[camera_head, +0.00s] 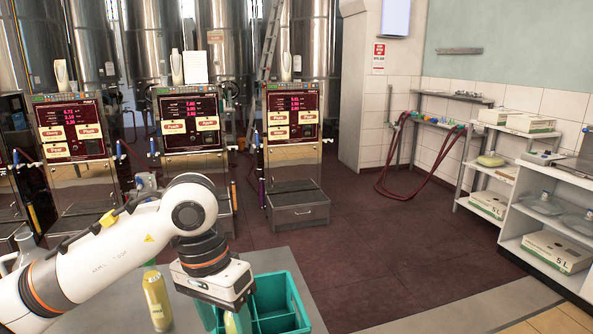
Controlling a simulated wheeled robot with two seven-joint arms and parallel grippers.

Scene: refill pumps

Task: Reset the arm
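My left arm comes in from the left and bends down at the front. My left gripper (214,286) points down at the left edge of a teal crate (298,292). Its fingers are hidden below its housing, so I cannot tell whether they are open or shut. Part of a pale greenish bottle (238,322) shows just under the gripper, in the crate's left part; I cannot tell whether they touch. The crate's right compartments look empty. A yellow bottle (157,299) stands upright on the grey table, left of the gripper. My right gripper is out of view.
Refill pumps (293,125) with red panels stand behind the table, with steel tanks (315,40) and a ladder at the back. Shelves (505,172) with boxes line the right wall, beside a red hose (440,170). The floor (390,240) between is clear.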

